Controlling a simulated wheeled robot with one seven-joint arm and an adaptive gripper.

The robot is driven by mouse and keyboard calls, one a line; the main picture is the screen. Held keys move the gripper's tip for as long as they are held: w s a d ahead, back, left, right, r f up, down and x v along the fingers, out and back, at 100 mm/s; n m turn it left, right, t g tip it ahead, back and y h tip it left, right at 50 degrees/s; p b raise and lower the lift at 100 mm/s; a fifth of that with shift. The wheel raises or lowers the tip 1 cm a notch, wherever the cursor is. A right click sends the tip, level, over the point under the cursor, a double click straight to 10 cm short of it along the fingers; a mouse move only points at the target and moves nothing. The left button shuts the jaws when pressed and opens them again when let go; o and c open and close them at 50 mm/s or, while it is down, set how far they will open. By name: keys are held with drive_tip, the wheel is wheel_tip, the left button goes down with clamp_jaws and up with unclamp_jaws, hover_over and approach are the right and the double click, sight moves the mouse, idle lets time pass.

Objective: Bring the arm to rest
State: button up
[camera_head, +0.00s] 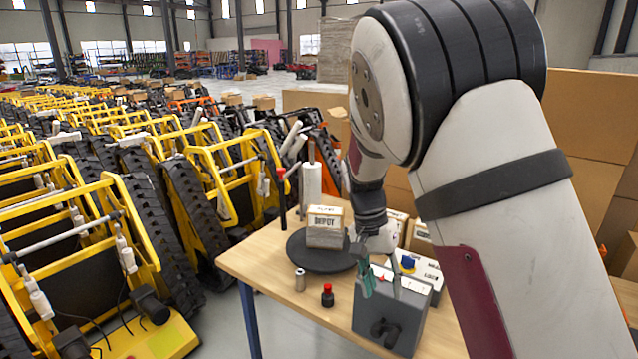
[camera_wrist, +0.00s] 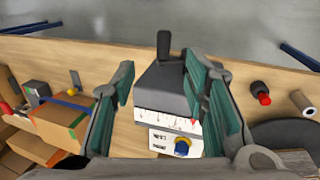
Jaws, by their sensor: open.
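My gripper (camera_head: 368,277) hangs from my arm over the wooden table (camera_head: 262,262), fingers pointing down. In the wrist view my gripper (camera_wrist: 160,78) shows two teal-padded fingers spread wide with nothing held between them. Beyond the fingers is a grey box (camera_head: 406,314) with a black handle; it also shows in the wrist view (camera_wrist: 165,88), with a white panel and blue knob beside it. The fingers overlap the box in the head view; I cannot tell whether they touch it.
A carton marked DEPOT (camera_head: 325,229) sits on a dark round plate (camera_head: 303,256). A metal cylinder (camera_head: 300,280) and a red-capped black bottle (camera_head: 327,296) stand near the front edge. Several boxes (camera_wrist: 55,122) lie on the table. Yellow tracked carriers (camera_head: 150,325) fill the left.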

drive_tip(key=s+d+r+n+t+y, duration=0.3)
drive_tip(key=s+r, duration=0.7)
drive_tip(key=r, duration=0.3)
drive_tip(key=s+r+n+t, duration=0.2)
drive_tip(key=s, duration=0.5)
drive_tip(key=s+d+r+n+t, duration=0.1)
drive_tip(key=s+r+t, duration=0.1)
drive_tip(key=s, duration=0.6)
drive_tip(key=shift+r+n+h, duration=0.3)
drive_tip(key=shift+r+n, duration=0.1)
drive_tip(key=shift+r, duration=0.05)
